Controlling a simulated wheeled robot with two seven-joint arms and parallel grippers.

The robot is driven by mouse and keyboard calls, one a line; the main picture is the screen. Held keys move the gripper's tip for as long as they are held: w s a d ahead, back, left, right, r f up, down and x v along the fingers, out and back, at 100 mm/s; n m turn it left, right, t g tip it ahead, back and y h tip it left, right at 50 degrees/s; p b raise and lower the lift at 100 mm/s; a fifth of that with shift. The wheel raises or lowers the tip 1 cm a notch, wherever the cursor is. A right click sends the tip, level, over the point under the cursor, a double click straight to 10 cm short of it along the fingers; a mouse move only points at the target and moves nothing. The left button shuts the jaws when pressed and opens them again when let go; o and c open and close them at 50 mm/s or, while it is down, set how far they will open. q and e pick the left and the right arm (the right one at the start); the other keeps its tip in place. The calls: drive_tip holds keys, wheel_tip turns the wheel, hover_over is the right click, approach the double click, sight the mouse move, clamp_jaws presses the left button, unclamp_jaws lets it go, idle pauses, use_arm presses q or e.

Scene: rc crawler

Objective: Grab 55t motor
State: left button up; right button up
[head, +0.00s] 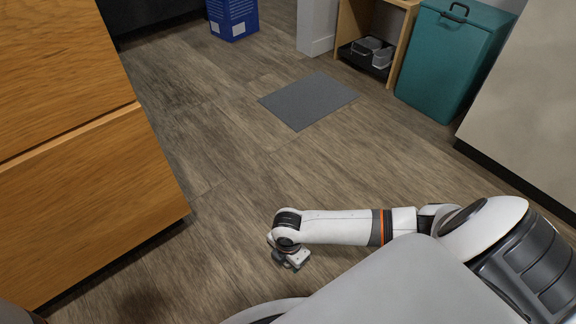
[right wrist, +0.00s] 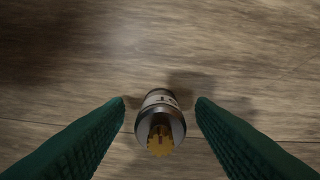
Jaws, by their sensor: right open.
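The motor (right wrist: 160,101) shows in the right wrist view as a short silver cylinder with a gold toothed gear (right wrist: 160,142) at its near end. It is between the two green fingers of my right gripper (right wrist: 163,104), with a small gap on each side. The gripper is open. Whether the motor rests on the wood surface under it cannot be told. In the head view my right gripper (head: 291,259) hangs low over the wood floor, and I cannot make out the motor there. My left gripper is not in view.
A wooden drawer cabinet (head: 80,205) stands at the left. A grey mat (head: 310,100) lies on the open floor (head: 225,150). A teal bin (head: 450,60), a wooden shelf (head: 405,45) and a blue box (head: 233,18) stand at the back. A pale cabinet (head: 530,110) is at the right.

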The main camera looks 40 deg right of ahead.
clamp_jaws()
drive_tip(key=shift+r, duration=0.1)
